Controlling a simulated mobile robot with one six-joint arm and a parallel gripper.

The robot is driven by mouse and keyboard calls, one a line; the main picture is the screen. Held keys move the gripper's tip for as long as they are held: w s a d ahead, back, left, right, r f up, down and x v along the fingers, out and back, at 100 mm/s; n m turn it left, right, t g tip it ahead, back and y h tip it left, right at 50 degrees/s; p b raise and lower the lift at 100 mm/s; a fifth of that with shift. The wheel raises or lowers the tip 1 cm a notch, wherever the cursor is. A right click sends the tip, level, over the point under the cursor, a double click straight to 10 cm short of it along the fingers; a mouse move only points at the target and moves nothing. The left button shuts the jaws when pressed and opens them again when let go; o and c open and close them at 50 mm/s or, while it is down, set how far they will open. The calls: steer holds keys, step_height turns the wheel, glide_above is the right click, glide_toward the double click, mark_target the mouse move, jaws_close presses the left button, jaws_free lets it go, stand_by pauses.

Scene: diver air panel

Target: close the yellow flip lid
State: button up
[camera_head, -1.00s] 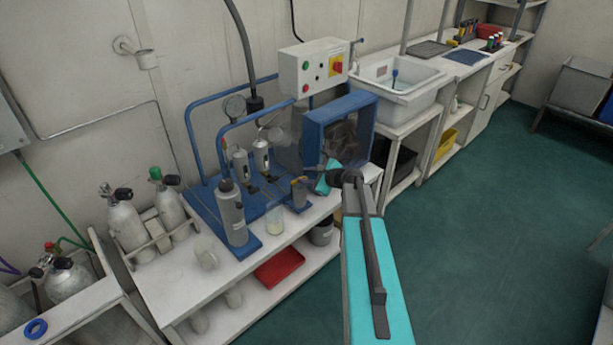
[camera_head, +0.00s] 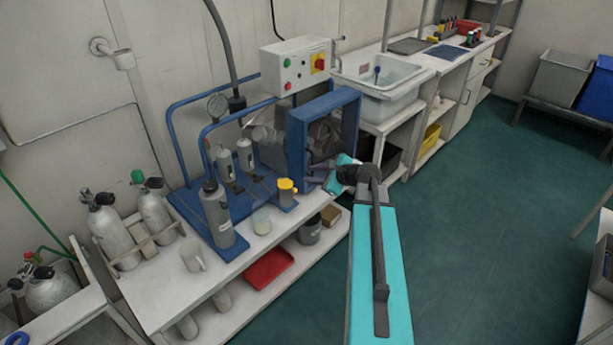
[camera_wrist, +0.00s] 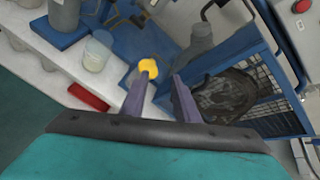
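The yellow flip lid (camera_head: 286,184) lies over the top of a small grey cup (camera_head: 286,200) on the blue base at the front of the bench. It looks down flat, with a small tab toward the right. In the wrist view the lid (camera_wrist: 148,68) shows as a bright round cap just beyond the left fingertip; whether they touch is hard to tell. My gripper (camera_wrist: 160,80) is open, with two purple-grey fingers apart and nothing between them. In the head view my gripper (camera_head: 318,175) is right of the cup, partly hidden by my wrist.
A blue framed cage (camera_head: 325,135) stands close behind and beside my gripper. A beaker (camera_head: 261,221) and a grey bottle (camera_head: 217,213) stand left of the cup. A red tray (camera_head: 268,267) lies on the lower shelf.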

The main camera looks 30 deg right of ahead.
steer(key=shift+s+d+r, duration=0.15)
steer(key=shift+s+r, duration=0.15)
steer(key=shift+s, duration=0.25)
